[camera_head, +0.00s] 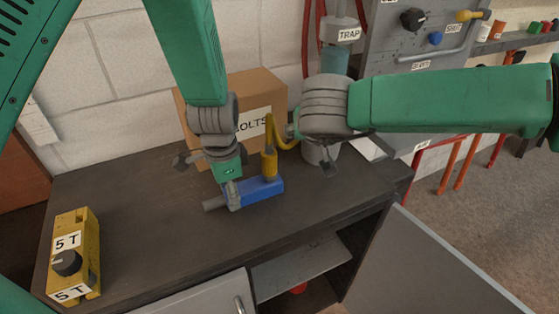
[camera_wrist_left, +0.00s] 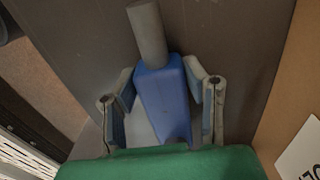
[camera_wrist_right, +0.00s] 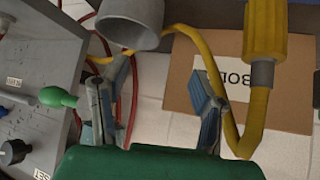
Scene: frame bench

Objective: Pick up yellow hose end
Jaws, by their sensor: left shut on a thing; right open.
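The yellow hose end (camera_head: 269,163) is a thick yellow fitting beside the blue block, below its thin curved hose. In the right wrist view the hose end (camera_wrist_right: 265,32) is at the upper right, with a grey collar and the hose looping below. My left gripper (camera_head: 232,194) is shut on the blue block (camera_head: 262,189), which has a grey cylinder at one end; the block (camera_wrist_left: 163,100) also shows between its fingers in the left wrist view. My right gripper (camera_wrist_right: 160,85) is open, to the right of the hose end in the head view, with nothing visibly gripped.
A cardboard box (camera_head: 262,88) labelled BOLTS stands behind, against the wall. A grey round cup-like part (camera_wrist_right: 130,22) is near the right fingertips. A yellow control box (camera_head: 88,238) sits at the bench's left. A cabinet door (camera_head: 430,270) hangs open at front right. The bench's left-middle is clear.

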